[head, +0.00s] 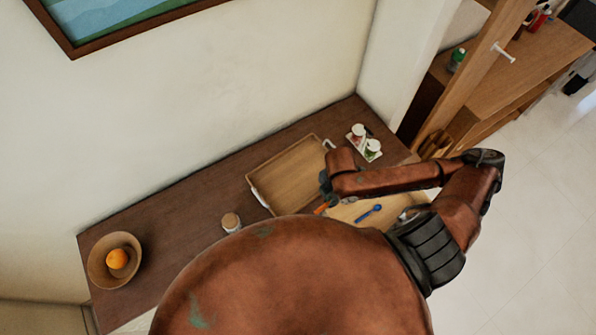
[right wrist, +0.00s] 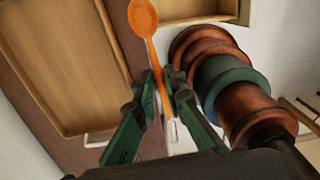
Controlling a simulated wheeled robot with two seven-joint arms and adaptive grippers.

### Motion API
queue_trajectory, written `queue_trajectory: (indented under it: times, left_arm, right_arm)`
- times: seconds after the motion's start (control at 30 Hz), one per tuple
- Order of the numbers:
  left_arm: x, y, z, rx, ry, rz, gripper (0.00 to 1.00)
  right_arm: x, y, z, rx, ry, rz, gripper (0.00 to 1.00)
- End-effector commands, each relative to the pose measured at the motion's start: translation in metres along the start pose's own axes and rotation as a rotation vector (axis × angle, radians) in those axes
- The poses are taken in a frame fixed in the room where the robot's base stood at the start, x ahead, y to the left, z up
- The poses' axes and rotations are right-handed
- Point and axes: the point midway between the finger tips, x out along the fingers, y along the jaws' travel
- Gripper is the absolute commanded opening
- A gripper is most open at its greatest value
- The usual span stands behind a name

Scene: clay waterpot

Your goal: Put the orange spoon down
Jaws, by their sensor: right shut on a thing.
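The orange spoon (right wrist: 145,20) is held between the two green fingers of my right gripper (right wrist: 160,92) in the right wrist view. Its bowl points away from the gripper, and its handle passes between the fingertips. In the head view only a small orange part of the spoon (head: 321,208) shows beside my right gripper (head: 329,197), above or near the table's front edge; its exact height I cannot tell. My left gripper does not show.
An empty wooden tray (head: 262,165) with white handles lies on the brown table (head: 170,215). A lighter board or tray (head: 345,213) bears a blue spoon (head: 369,213). Jars (head: 373,148), a lidded jar (head: 231,222) and a bowl (head: 101,275) with an orange stand around.

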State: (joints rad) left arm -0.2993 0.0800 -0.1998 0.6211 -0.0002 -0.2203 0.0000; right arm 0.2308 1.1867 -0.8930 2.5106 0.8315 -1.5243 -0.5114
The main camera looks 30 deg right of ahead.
Motion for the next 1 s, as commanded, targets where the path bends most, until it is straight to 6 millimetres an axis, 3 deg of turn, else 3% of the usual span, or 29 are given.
queue_trajectory:
  times: [0.2,0.47,0.6,0.8,1.0]
  left_arm:
    - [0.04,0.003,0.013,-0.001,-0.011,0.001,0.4]
    - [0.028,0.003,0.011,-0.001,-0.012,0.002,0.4]
    - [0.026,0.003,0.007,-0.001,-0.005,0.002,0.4]
    - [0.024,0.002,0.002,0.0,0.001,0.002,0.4]
    - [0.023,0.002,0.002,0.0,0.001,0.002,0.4]
  right_arm:
    - [0.017,0.022,0.001,-0.001,-0.001,0.005,0.0]
    - [0.035,0.081,0.003,0.003,0.001,0.001,0.0]
    - [0.06,0.105,0.004,0.003,0.002,-0.001,0.0]
    - [0.087,0.127,0.005,0.002,0.0,0.0,0.0]
    - [0.1,0.137,0.006,0.001,0.001,0.0,0.0]
